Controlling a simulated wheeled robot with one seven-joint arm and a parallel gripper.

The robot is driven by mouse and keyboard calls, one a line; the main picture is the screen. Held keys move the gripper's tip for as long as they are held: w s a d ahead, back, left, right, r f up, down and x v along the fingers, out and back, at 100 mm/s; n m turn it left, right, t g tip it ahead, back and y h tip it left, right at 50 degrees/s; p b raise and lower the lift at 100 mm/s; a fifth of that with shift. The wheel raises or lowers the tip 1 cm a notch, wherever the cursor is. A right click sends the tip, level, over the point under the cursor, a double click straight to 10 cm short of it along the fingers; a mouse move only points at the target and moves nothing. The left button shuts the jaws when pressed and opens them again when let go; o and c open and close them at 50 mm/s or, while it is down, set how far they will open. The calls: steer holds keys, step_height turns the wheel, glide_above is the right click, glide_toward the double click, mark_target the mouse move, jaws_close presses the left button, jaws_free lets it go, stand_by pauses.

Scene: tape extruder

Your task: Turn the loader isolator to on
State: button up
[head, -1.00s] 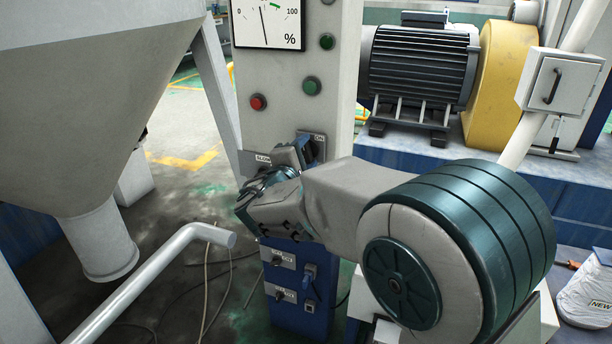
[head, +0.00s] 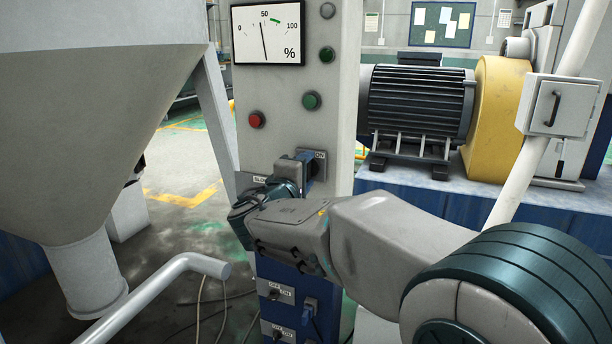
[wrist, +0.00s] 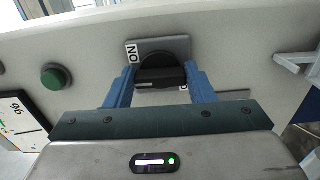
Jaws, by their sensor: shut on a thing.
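The isolator, a black rotary knob (wrist: 160,75) on a grey plate (wrist: 178,45), is on the face of the pale control column (head: 285,100). Its plate carries an "ON" label, at the knob's left in the wrist view. My gripper (wrist: 160,88) is shut on the knob, with one blue finger on each side of its bar. In the head view my gripper (head: 304,168) reaches the plate marked "ON" (head: 320,155), and my wrist hides most of the knob. Whether this is the loader's isolator I cannot read.
A red button (head: 256,119), a green button (head: 311,101) and a percent gauge (head: 268,33) are above on the column. Lower switches (head: 277,291) sit beneath my wrist. A grey hopper (head: 90,130) and a bent pipe (head: 160,290) stand at left.

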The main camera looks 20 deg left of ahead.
steer(key=o, duration=1)
steer(key=s, duration=0.4)
steer(key=s+p, duration=0.1)
steer(key=s, duration=0.4)
steer(key=s+a+p, duration=0.1)
steer(key=s, duration=0.3)
steer(key=shift+s, duration=0.4)
